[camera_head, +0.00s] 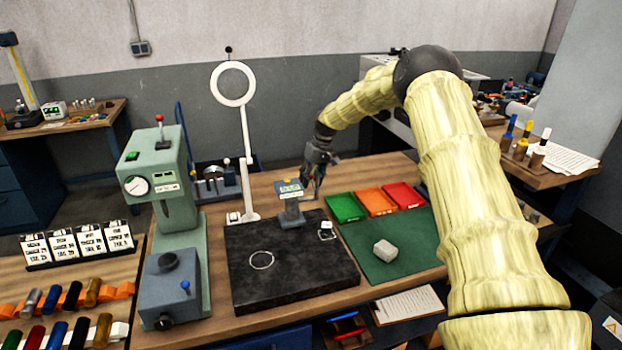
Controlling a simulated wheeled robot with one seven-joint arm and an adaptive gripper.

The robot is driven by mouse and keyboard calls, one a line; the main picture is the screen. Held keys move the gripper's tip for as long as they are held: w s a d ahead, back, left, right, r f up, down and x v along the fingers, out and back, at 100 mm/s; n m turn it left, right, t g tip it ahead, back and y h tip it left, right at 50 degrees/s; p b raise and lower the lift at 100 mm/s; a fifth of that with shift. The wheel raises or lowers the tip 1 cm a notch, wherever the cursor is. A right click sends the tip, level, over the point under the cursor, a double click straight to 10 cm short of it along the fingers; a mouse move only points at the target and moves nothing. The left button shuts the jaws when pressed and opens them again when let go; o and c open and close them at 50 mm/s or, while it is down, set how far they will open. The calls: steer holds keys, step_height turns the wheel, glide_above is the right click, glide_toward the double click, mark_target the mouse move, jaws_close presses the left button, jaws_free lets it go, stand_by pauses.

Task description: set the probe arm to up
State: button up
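My gripper (313,194) points down just right of the unit's upper part. I cannot tell whether it touches anything. The fingers are small and dark, and their gap is unclear. A small pale-edged piece (327,231) lies on the plate below the gripper.
A green press (165,190) and a white ring magnifier (244,140) stand to the left. Green (345,207), orange (376,201) and red (405,194) trays line the back right. The plate's front is mostly clear.

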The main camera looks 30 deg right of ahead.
steer(key=shift+r, duration=0.15)
steer(key=v, duration=1.1)
steer(key=shift+r, duration=0.35)
steer(key=shift+s+d, duration=0.1)
steer(key=shift+d, duration=0.1)
